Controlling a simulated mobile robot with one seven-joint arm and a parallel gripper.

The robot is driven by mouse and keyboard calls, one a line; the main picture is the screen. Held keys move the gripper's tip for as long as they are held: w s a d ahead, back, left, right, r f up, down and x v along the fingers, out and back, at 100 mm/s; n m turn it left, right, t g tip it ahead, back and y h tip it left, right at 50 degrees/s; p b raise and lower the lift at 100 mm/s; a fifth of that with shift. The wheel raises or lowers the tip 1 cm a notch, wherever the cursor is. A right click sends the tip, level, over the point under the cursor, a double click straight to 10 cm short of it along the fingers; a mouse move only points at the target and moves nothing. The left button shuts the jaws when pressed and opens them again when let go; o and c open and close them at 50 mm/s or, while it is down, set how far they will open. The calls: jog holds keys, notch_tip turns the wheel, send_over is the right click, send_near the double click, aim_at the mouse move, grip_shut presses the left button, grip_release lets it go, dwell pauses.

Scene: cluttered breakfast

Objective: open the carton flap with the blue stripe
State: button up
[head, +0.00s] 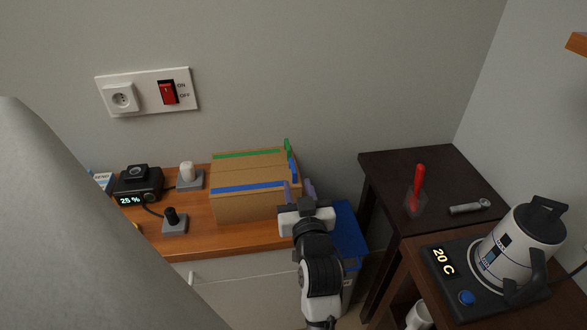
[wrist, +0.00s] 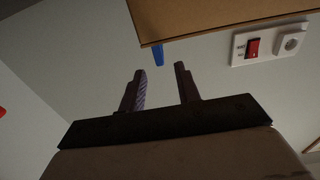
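The cardboard carton (head: 240,207) stands on the orange-brown wooden top against the wall, its top flaps lying closed. A blue stripe (head: 248,187) runs along the near flap, and a green stripe (head: 245,155) along the far one. At the right end a blue tab (head: 294,172) and a green tab (head: 287,146) stick out. My gripper (head: 298,187) is at the carton's right end, close to the blue tab. In the wrist view my gripper (wrist: 160,69) is open and empty; the blue tab (wrist: 158,54) shows beyond and between the fingertips, below the carton (wrist: 215,15).
Left of the carton are a black device with a "25 %" display (head: 139,187), a black joystick (head: 172,220) and a white knob (head: 187,174). A blue panel (head: 347,232) is beside my arm. Right are a dark table (head: 385,170), a red-handled lever (head: 418,190) and a kettle (head: 520,245).

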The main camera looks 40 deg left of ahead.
aim_at(295, 175)
jog(key=p+x, duration=0.1)
jog(key=x, duration=0.7)
jog(key=shift+w, duration=0.1)
jog(key=shift+c, duration=0.2)
grip_shut()
